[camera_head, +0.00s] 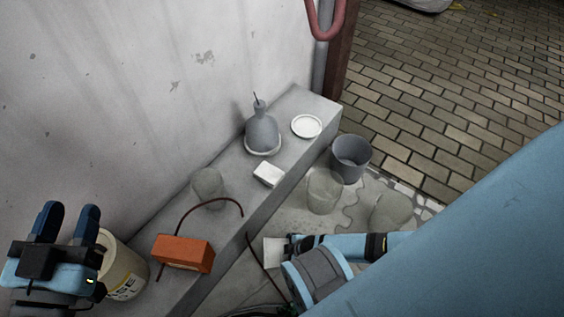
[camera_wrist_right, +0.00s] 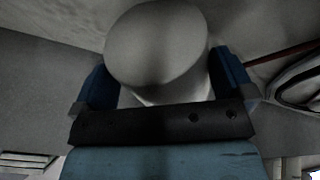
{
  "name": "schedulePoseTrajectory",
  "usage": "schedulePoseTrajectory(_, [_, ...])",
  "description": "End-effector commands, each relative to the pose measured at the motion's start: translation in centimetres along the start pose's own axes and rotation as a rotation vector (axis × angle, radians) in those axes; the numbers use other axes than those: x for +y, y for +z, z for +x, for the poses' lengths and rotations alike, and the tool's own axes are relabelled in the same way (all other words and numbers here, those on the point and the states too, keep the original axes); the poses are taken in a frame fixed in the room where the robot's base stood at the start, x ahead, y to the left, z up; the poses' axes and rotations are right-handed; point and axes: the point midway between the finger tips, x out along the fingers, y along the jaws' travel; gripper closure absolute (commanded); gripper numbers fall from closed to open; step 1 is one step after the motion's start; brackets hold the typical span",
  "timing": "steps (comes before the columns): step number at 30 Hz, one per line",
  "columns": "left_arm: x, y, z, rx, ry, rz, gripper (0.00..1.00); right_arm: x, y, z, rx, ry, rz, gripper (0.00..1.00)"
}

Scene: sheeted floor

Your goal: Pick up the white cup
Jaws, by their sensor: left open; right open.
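A pale, rounded object that looks like the white cup (camera_wrist_right: 155,45) fills the space between the fingers of my right gripper (camera_wrist_right: 160,64) in the right wrist view. The fingers stand on either side of it and are open; I cannot tell whether they touch it. In the head view a small white shape (camera_head: 275,251), probably the same cup, shows at the end of my right arm, low beside the ledge. The arm hides part of it. My left gripper (camera_head: 68,218) is open and empty at the lower left.
A grey ledge (camera_head: 225,240) runs along the wall. A cream can (camera_head: 122,272) is beside my left gripper. A grey bucket (camera_head: 351,158) stands beyond the ledge.

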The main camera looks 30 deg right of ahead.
Motion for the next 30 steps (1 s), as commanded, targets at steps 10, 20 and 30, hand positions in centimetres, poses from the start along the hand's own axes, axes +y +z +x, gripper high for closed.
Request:
schedulePoseTrajectory(10, [0.0, -0.1, 0.0, 0.001, 0.0, 0.002, 0.57, 0.0, 0.0, 0.0, 0.0, 0.0, 0.0, 0.31])
schedulePoseTrajectory(20, [0.0, -0.1, 0.0, 0.0, 0.001, 0.001, 0.57, 0.0, 0.0, -0.1, 0.0, 0.0, 0.0, 0.31])
schedulePoseTrajectory(30, [0.3, -1.3, 0.1, -0.043, 0.01, -0.082, 0.57, 0.8, -1.3, -3.2, 0.001, 0.0, 0.0, 0.41])
